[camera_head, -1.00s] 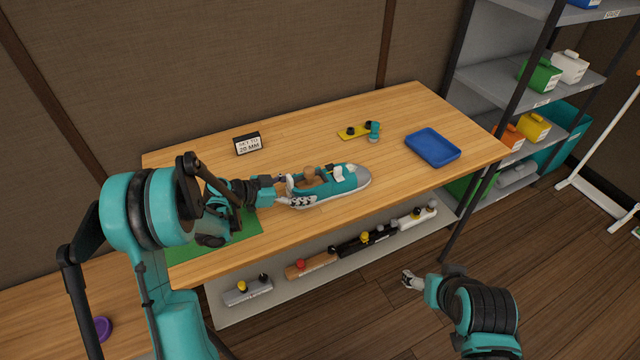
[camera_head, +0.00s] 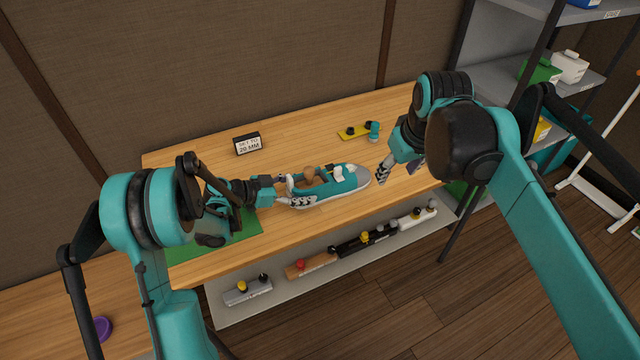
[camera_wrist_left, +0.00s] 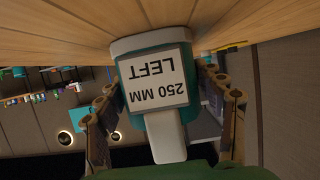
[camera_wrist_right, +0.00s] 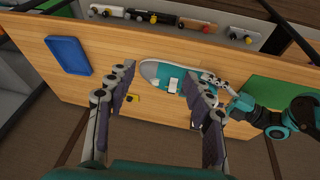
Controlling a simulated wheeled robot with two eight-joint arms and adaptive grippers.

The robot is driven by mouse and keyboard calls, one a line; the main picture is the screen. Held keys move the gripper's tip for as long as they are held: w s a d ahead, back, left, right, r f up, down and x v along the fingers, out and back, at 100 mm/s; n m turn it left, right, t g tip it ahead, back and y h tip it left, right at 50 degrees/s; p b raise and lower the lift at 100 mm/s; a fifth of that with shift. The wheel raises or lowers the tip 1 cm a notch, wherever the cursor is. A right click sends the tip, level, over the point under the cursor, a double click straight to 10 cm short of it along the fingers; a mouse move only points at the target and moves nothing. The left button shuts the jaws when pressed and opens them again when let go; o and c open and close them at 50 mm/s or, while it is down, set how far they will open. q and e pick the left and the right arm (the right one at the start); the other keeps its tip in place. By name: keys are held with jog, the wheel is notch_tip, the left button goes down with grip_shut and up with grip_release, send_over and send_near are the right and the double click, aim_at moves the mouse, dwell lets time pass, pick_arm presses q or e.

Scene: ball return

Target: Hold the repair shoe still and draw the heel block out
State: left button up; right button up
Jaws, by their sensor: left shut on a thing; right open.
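The repair shoe (camera_head: 345,186), teal with a grey toe and white side straps, lies on the wooden table, toe to the right. A brown rounded piece (camera_head: 309,171), perhaps the heel block's top, stands in its rear opening, partly hidden. My left gripper (camera_head: 283,190) is shut on the shoe's heel end. The left wrist view shows a teal part with a white label (camera_wrist_left: 156,80) reading "250 MM LEFT" between its fingers. My right gripper (camera_head: 400,172) is open and empty, above the table right of the toe. The shoe (camera_wrist_right: 152,71) shows between its fingers in the right wrist view.
A sign (camera_head: 247,143) reading "SET TO 20 MM" stands at the back. A yellow tool (camera_head: 353,132) and a teal piece (camera_head: 374,131) lie behind the shoe. A blue tray (camera_wrist_right: 68,55) is on the table. A low shelf (camera_head: 290,287) holds several blocks.

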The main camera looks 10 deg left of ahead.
jog(key=w+a+r+n+g, duration=0.2)
jog(key=w+a+n, duration=0.2)
jog(key=w+a, duration=0.65)
jog(key=n+g, duration=0.2)
jog(key=n, duration=0.2)
send_near(309, 168)
jog(key=shift+h, duration=0.4)
jog(key=f, duration=1)
jog(key=shift+a+f, duration=0.3)
jog(key=shift+f, duration=0.05)
